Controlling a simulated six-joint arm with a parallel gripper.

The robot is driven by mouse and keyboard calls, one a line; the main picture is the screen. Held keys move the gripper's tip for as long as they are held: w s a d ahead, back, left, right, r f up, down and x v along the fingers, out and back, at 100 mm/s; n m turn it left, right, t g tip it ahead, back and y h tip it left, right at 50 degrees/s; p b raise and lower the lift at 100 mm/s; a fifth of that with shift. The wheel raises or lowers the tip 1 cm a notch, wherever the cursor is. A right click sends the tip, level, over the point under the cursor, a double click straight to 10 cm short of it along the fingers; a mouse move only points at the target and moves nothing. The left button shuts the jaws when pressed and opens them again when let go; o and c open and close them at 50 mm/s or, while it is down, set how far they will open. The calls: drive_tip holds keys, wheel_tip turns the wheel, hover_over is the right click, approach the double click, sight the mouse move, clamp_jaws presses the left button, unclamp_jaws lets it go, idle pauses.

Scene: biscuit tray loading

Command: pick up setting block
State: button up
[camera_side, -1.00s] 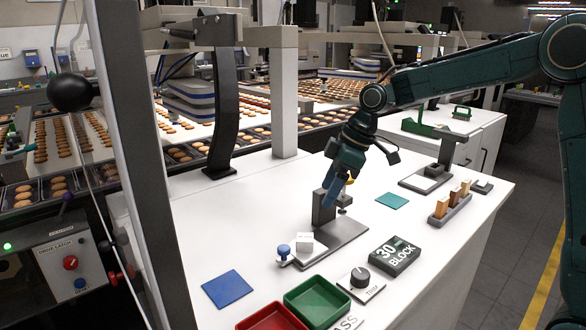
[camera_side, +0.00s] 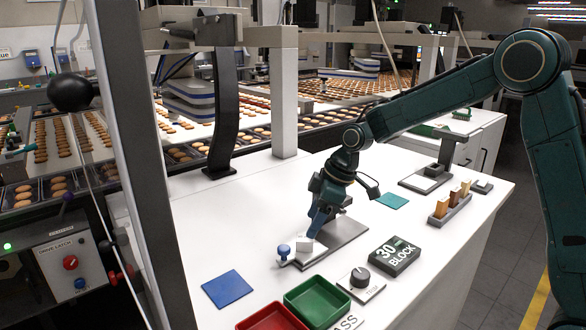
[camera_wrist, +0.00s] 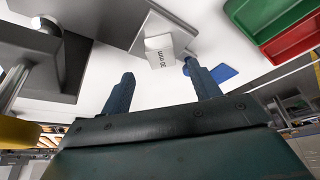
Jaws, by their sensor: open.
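The setting block, small and white, (camera_side: 304,247) sits on the near left end of a grey metal fixture plate (camera_side: 345,238), beside a blue-topped knob (camera_side: 284,251). In the wrist view the setting block (camera_wrist: 159,52) shows faint printed lettering and lies just beyond the fingertips, between their lines. My gripper (camera_side: 314,232) points down at the block from above, and its blue finger partly covers it in the side view. In the wrist view my gripper (camera_wrist: 160,72) has its two fingers wide apart with nothing between them. I cannot tell whether a finger touches the block.
The fixture's upright stands behind my gripper, partly hidden. In front are a green tray (camera_side: 318,315), a red tray (camera_side: 272,318), a trim knob (camera_side: 360,279) and a black "30 BLOCK" box (camera_side: 394,256). A blue mat (camera_side: 227,288) lies left. The white bench is clear between them.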

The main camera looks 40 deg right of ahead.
drive_tip(key=shift+x, duration=2.35)
drive_tip(key=shift+s, duration=0.2)
drive_tip(key=shift+c, duration=0.4)
clamp_jaws()
wheel_tip(320, 180, up, 20)
